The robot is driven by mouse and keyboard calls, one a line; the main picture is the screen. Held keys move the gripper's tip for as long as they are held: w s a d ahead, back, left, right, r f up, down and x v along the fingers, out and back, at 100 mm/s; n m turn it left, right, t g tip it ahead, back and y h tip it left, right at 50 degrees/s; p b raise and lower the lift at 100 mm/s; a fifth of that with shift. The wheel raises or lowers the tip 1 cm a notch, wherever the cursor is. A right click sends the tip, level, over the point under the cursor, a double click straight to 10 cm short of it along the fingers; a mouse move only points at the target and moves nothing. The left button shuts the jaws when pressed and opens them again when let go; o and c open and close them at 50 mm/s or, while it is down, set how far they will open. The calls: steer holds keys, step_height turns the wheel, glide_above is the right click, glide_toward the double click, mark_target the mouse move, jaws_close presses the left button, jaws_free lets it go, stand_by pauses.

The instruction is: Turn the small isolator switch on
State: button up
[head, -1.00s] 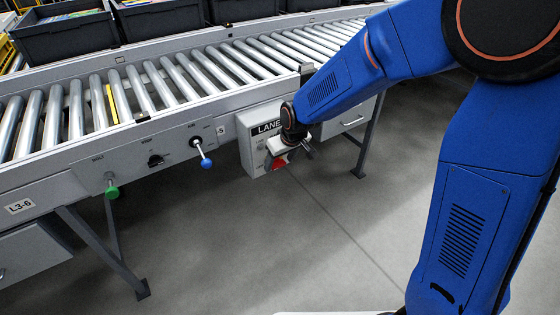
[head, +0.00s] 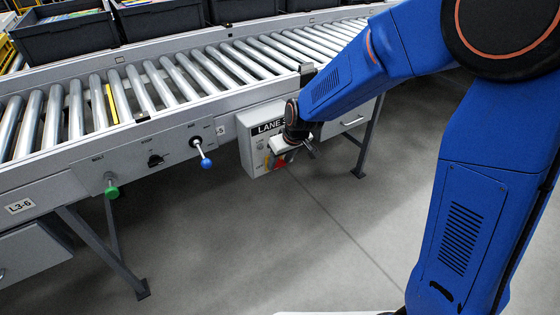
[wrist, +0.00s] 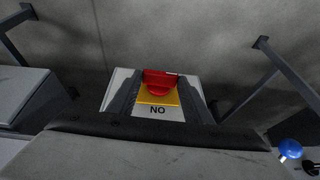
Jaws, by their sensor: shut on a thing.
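The isolator switch is a red handle on a yellow plate, on a light grey box (head: 248,128) lettered "LANE" under the conveyor. In the wrist view the red handle (wrist: 160,82) lies between my two dark fingers, with the yellow plate (wrist: 158,98) and upside-down letters "ON" below it. My gripper (wrist: 160,77) is shut on the red handle. In the head view my gripper (head: 285,153) is in front of the box's right part and hides most of the handle; only a little red and yellow shows.
The same conveyor panel carries a black rotary knob (head: 155,160), a blue-tipped lever (head: 205,162) and a green knob (head: 111,191). Dark bins (head: 160,18) stand behind the rollers. A drawer unit (head: 350,117) and leg are right of the box. The floor in front is clear.

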mark_target(285, 163)
steer(key=shift+w+d, duration=0.1)
steer(key=shift+d, duration=0.05)
steer(key=shift+w+d+f+m+g+y, duration=0.15)
steer(key=shift+d+m+g+y, duration=0.1)
steer(key=shift+g+y, duration=0.4)
steer(key=shift+w+d+r+m+g+y, duration=0.1)
steer(key=shift+w+d+m+g+y, duration=0.2)
steer(key=shift+y, duration=0.65)
steer(key=y, duration=0.1)
steer(key=g+y, duration=0.1)
steer(key=f+g+y, duration=0.1)
steer(key=shift+w+d+m+y, duration=0.15)
steer(key=shift+d+m+y, duration=0.15)
steer(key=shift+m, duration=0.05)
steer(key=y, duration=0.1)
steer(key=m+g+y, duration=0.1)
steer(key=y, duration=0.1)
steer(key=f+g+y, duration=0.1)
steer(key=shift+w+d+f+y, duration=0.1)
steer(key=shift+w+d+y, duration=0.05)
steer(key=shift+d+y, duration=0.15)
steer(key=shift+f+m+g+y, duration=0.25)
steer(key=shift+m+g+y, duration=0.1)
steer(key=shift+y, duration=0.45)
steer(key=shift+f+m+g+y, duration=0.2)
steer(key=shift+m+g+y, duration=0.15)
steer(key=shift+y, duration=0.45)
steer(key=o, duration=1.1)
steer(key=shift+c, duration=0.2)
